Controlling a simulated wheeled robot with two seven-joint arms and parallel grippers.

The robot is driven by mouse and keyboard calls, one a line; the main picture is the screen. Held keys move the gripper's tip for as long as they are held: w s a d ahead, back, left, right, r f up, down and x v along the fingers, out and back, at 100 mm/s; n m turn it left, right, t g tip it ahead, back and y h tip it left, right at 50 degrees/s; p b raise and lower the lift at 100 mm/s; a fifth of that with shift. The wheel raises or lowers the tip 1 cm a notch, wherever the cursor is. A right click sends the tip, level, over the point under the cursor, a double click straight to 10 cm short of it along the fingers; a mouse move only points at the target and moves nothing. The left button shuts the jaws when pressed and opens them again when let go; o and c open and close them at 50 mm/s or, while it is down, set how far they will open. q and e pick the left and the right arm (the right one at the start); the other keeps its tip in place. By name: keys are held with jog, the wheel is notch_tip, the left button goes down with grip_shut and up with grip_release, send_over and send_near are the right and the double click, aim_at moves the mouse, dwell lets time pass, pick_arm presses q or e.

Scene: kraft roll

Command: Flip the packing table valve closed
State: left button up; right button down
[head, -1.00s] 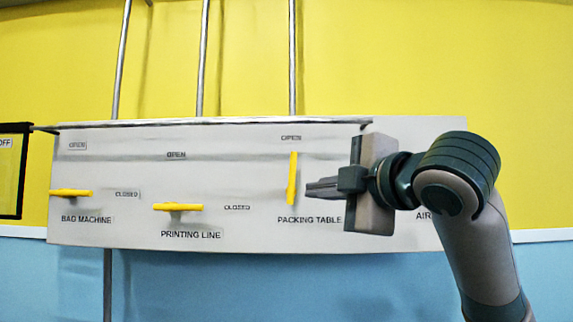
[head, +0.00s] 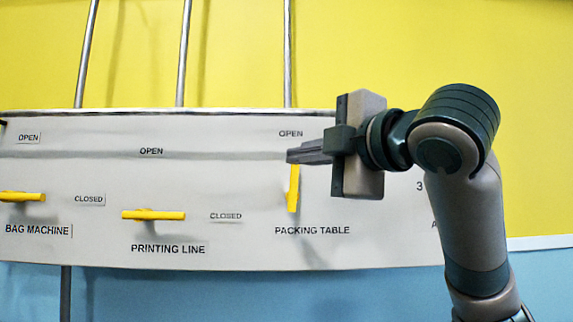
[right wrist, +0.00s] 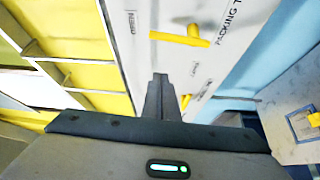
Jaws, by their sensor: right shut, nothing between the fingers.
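The packing table valve's yellow handle (head: 293,188) stands upright between its OPEN label and its PACKING TABLE label on the grey panel. My right gripper (head: 290,156) comes in from the right, shut and empty. In the head view its tips overlap the handle's upper end and hide it; I cannot tell whether they touch. In the right wrist view the shut fingers (right wrist: 160,78) point at the panel, and the handle (right wrist: 180,37) lies beyond their tips, seemingly apart from them. My left gripper is not in view.
On the same panel (head: 100,245), the printing line handle (head: 153,215) and the bag machine handle (head: 22,197) lie sideways. Vertical pipes (head: 287,60) rise behind the panel. My right forearm hides the panel's right part.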

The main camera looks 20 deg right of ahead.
aim_at(293, 181)
jog(key=p+x, duration=0.5)
jog(key=x, duration=0.5)
jog(key=d, duration=0.1)
jog(key=d+p, duration=0.2)
jog(key=d, duration=0.1)
jog(key=shift+s+f, duration=0.1)
jog(key=shift+s, duration=0.2)
jog(key=shift+a, duration=0.1)
